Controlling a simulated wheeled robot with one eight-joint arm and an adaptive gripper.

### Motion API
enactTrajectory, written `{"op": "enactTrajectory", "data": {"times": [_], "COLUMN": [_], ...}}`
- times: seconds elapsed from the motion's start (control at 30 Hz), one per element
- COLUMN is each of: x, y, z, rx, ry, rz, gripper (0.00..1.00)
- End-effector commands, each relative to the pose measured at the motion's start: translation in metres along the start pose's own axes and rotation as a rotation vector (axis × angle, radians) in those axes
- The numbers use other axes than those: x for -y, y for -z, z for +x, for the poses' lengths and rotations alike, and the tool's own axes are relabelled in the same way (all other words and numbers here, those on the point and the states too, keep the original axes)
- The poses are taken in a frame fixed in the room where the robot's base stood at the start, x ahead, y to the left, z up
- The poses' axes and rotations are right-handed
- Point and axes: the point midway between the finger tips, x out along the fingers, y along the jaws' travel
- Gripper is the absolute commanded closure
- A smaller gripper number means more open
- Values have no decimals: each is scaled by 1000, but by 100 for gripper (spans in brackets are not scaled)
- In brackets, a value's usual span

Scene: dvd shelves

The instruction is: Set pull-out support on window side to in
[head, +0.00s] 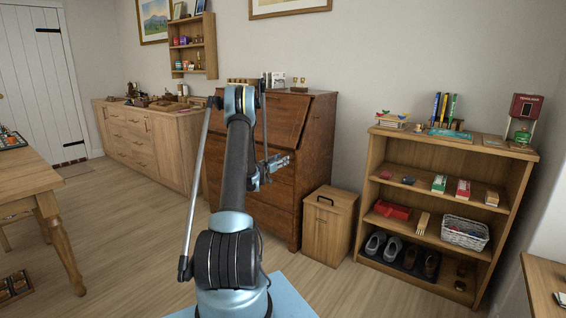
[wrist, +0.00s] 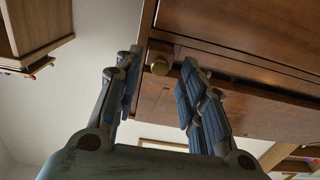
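The dark wooden bureau (head: 312,135) stands against the back wall in the head view, with its slanted front closed. My gripper (head: 272,168) is in front of its upper part. In the wrist view, a small brass knob (wrist: 160,66) sits on a narrow wooden end piece that looks like a pull-out support (wrist: 157,45). My gripper (wrist: 159,78) is open, with one finger on each side of the knob and visible gaps to it. How far the support stands out cannot be told. My arm hides part of the bureau in the head view.
A small wooden cabinet (head: 329,226) with a dark handle stands right of the bureau. A filled bookshelf (head: 455,148) is further right. A long sideboard (head: 150,140) is to the left and a table (head: 30,175) at the far left. Floor between is clear.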

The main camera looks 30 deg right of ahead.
Motion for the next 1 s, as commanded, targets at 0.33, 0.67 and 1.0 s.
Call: {"op": "enactTrajectory", "data": {"times": [0.33,0.67,1.0], "x": [0,0,4], "y": [0,0,0], "z": [24,24,24], "rx": [0,0,0], "ry": [1,1,5], "rz": [0,0,0], "gripper": [63,83,100]}}
